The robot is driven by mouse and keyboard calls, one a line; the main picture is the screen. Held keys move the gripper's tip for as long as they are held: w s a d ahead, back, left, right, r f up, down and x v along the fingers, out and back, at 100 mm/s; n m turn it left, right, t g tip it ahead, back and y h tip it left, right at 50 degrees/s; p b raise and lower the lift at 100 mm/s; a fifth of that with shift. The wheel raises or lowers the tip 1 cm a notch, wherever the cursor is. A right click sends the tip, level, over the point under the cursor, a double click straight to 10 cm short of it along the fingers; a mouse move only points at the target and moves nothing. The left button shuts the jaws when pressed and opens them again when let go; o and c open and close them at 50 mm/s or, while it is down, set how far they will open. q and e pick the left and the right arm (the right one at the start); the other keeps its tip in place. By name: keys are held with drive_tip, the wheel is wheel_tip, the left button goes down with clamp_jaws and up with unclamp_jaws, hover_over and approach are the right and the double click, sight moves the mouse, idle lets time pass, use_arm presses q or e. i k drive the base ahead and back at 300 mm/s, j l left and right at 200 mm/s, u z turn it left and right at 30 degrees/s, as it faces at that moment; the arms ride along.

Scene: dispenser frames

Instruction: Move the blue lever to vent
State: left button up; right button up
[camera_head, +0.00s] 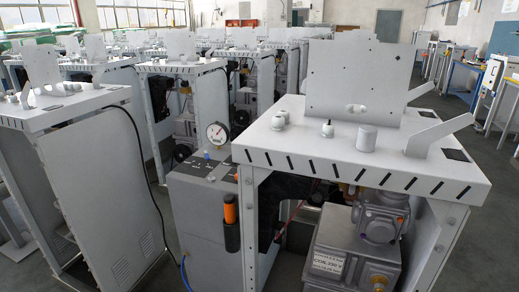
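A grey box with a dark top panel (204,172) stands left of the nearest dispenser frame. A round white pressure gauge (217,133) stands upright on it. A small blue part (207,155) shows on the panel just below and left of the gauge. It may be the blue lever, but it is too small to tell its shape or setting. I can read no vent marking. Neither of my grippers is in view.
The nearest dispenser frame (350,150) with its white top fills the right front. An orange-handled nozzle (230,209) hangs on the box's side. Another frame (65,105) stands at left. More frames fill the background. Grey floor shows between the left frame and the box.

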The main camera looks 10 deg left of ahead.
sight(206, 155)
drive_tip(key=i+j+z, duration=0.15)
drive_tip(key=j+z, duration=0.25)
drive_tip(key=j, duration=0.15)
drive_tip(key=j+z, duration=0.4)
drive_tip(key=j, duration=0.15)
drive_tip(key=j+z, duration=0.4)
drive_tip(key=j, duration=0.2)
